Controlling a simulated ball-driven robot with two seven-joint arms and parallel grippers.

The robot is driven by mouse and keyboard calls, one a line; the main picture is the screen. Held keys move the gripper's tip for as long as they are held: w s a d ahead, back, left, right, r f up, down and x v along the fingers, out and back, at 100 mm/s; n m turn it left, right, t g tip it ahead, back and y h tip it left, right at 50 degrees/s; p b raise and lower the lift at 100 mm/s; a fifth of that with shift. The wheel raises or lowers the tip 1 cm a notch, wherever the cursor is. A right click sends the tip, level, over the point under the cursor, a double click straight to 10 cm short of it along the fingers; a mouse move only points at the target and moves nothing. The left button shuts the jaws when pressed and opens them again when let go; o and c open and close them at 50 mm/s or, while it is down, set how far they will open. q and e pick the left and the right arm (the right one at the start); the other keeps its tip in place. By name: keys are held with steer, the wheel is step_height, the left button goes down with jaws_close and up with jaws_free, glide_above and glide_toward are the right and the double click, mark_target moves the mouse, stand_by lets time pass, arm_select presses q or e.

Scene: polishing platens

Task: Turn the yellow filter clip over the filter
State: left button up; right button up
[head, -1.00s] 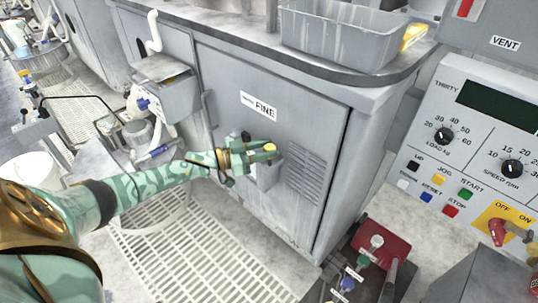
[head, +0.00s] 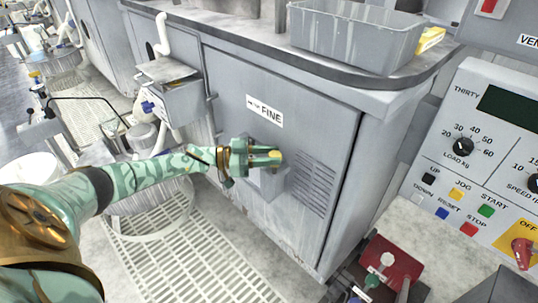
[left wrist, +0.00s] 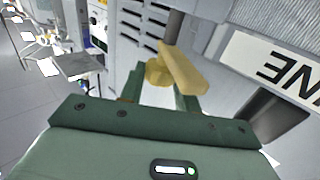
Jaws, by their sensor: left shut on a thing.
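The yellow filter clip (head: 276,154) shows at the tip of my left gripper (head: 264,157), in front of the grey cabinet door. In the left wrist view the clip is a flat yellow bar (left wrist: 183,68) beside a rounded yellow hub (left wrist: 158,73), tilted down to the right. The green fingers of my left gripper (left wrist: 160,98) are shut on the clip, one on each side. A grey box-like fixture (head: 268,183) is on the door just below the gripper. I cannot clearly make out the filter. My right gripper is not in view.
The cabinet door carries a FINE label (head: 265,111) and louvres (head: 314,186). A grey tub (head: 355,35) stands on the worktop above. A control panel (head: 470,165) is at the right and a red block (head: 391,262) at the lower right. White floor grating (head: 185,260) lies below.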

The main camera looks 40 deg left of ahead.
arm_select(q)
steer(key=o, duration=1)
steer(key=shift+a, duration=0.15)
steer(key=p+v, duration=0.2)
steer(key=v, duration=1.4)
steer(key=shift+s, duration=0.1)
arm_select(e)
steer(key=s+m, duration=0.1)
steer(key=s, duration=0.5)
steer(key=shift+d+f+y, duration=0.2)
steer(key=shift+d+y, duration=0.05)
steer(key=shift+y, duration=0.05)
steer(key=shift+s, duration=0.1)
